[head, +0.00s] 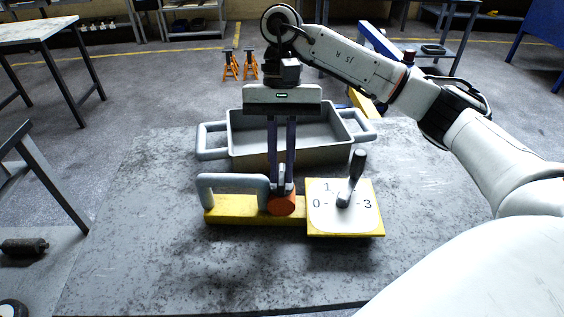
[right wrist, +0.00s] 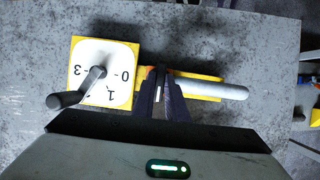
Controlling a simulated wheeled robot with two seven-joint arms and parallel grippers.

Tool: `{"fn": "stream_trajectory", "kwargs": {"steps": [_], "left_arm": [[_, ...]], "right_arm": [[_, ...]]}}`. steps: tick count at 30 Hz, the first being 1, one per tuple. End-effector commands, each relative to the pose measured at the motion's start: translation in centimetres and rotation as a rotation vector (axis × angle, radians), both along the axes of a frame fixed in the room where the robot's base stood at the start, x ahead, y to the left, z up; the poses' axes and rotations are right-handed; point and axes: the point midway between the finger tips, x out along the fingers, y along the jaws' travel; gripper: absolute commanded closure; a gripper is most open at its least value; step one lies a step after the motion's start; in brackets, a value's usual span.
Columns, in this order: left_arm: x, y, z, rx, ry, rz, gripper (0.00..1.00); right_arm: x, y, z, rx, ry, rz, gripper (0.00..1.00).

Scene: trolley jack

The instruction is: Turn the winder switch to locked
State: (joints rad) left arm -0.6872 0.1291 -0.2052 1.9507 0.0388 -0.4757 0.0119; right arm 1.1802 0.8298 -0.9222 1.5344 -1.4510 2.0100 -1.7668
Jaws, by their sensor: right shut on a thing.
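A yellow base (head: 237,212) lies on the table and carries a grey bar handle (head: 232,181), an orange round knob (head: 282,207) and a white dial plate (head: 325,221). The dial plate has the marks 0, 1 and 3 and a grey lever (head: 355,170) standing tilted. Which part is the winder switch is not labelled. My right gripper (head: 282,188) reaches down from above and is shut on a small grey piece at the orange knob, beside the handle's right end. In the right wrist view its fingers (right wrist: 161,78) largely hide that piece. My left gripper is out of view.
A grey tray (head: 255,155) with two side handles stands right behind the yellow base. The grey table (head: 150,250) is clear at the left and front. The dial lever stands close to the right of my right gripper. Orange stands (head: 249,64) are on the floor behind.

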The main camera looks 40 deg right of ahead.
Motion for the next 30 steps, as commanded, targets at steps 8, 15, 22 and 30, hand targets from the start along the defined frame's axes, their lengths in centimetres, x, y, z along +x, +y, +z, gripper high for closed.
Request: {"fn": "stream_trajectory", "kwargs": {"steps": [8, 15, 22, 30], "left_arm": [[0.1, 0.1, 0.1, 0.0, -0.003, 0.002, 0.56], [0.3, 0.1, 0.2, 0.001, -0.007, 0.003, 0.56], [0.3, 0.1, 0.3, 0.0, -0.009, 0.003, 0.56], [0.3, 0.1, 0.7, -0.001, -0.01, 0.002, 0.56]], "right_arm": [[0.0, 0.1, 0.0, 0.001, -0.002, 0.014, 1.0], [0.0, 0.1, 0.0, 0.001, 0.0, 0.015, 0.83], [0.0, 0.0, 0.0, 0.001, -0.001, 0.013, 0.69], [0.3, -0.2, 1.0, -0.001, -0.003, 0.011, 0.69]]}}
